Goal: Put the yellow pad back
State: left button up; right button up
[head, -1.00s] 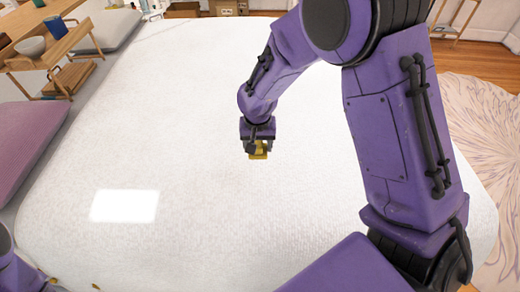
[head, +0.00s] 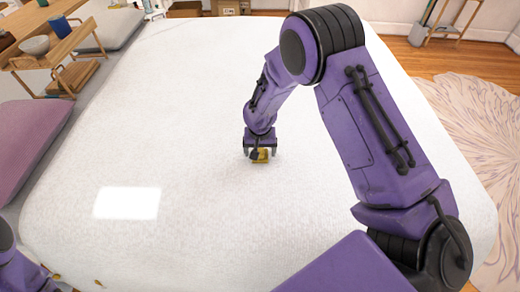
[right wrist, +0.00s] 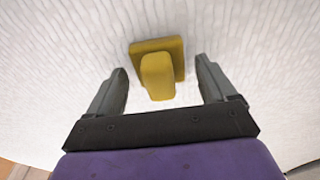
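The yellow pad (head: 261,156) is on the white bed-like surface (head: 200,90), near its middle in the head view. In the right wrist view the pad (right wrist: 158,72) shows a square, flat part with a narrower block standing toward the camera. My right gripper (head: 260,153) is over it, fingers pointing down. Its two grey fingers (right wrist: 160,88) stand on either side of the block with a clear gap on each side. The gripper is open and not holding the pad. My left arm shows only at the lower left edge; its gripper is out of view.
A bright white rectangle (head: 127,203) lies flat on the surface at left. Small yellow bits (head: 98,283) lie near the bottom left. A purple cushion (head: 35,143) and a wooden shelf with a bowl (head: 35,46) stand at left. The surface around the pad is clear.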

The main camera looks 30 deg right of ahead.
notch_tip(320, 180, up, 11)
jog(key=s, duration=0.1)
jog(key=shift+a+r, duration=0.15)
jog(key=shift+a, duration=0.2)
jog(key=shift+o, duration=0.5)
jog(key=shift+s+r, duration=0.1)
jog(key=shift+r, duration=0.3)
jog(key=f+p, duration=0.1)
jog(key=f, duration=0.3)
jog(key=w+f+p, duration=0.1)
jog(key=f, duration=0.3)
jog(key=f+p, duration=0.1)
jog(key=f, duration=0.3)
jog(key=shift+w+d, duration=0.15)
jog(key=shift+d, duration=0.25)
jog(key=c, duration=1.2)
jog(key=shift+r, duration=0.1)
